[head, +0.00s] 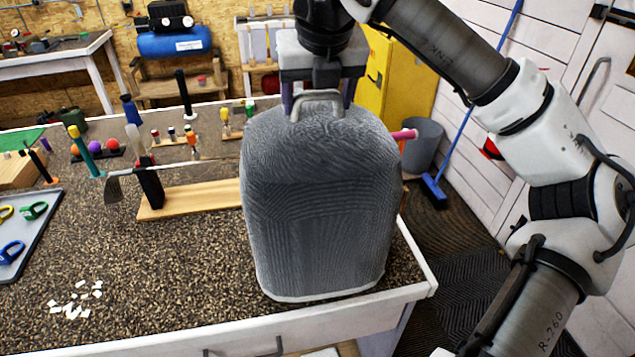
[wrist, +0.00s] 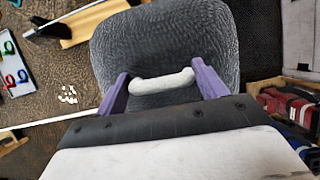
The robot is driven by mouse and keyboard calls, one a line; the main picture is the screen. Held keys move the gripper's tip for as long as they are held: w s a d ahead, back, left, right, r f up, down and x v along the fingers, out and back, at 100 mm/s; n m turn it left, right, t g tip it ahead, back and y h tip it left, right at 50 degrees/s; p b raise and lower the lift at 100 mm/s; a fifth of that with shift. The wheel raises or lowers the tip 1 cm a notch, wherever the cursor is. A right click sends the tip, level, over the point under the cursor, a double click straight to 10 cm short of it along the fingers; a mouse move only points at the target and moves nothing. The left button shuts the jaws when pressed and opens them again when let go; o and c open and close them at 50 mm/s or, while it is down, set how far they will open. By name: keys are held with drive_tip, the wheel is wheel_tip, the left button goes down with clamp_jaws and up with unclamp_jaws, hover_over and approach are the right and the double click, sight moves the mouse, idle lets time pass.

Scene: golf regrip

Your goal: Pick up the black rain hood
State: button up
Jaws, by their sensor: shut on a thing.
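The rain hood (head: 318,200) is a tall, rounded, ribbed cover that looks dark grey, with a pale lower rim and a light loop handle on top. It is upright at the front right of the bench. My gripper (head: 318,105) is above it, pointing down, with its fingers at the handle. In the wrist view the purple fingers (wrist: 162,86) stand at both ends of the handle (wrist: 165,80), shut on it, and the hood (wrist: 165,40) lies below. I cannot tell whether its lower rim touches the bench.
The speckled bench top (head: 180,270) holds a wooden board (head: 200,197) with a black clamp (head: 150,187), left of the hood. White scraps (head: 76,300) and a tray with coloured-handled tools (head: 40,235) lie farther left. A pink-tipped rod (head: 404,134) shows behind the hood's right side.

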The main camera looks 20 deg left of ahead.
drive_tip(key=shift+c, duration=0.6)
drive_tip(key=shift+r, duration=0.1)
wheel_tip(320, 180, up, 10)
drive_tip(key=shift+f+b, duration=0.1)
drive_tip(key=shift+b, duration=0.95)
drive_tip(key=shift+r+p, duration=1.05)
drive_tip(key=shift+r, duration=1.5)
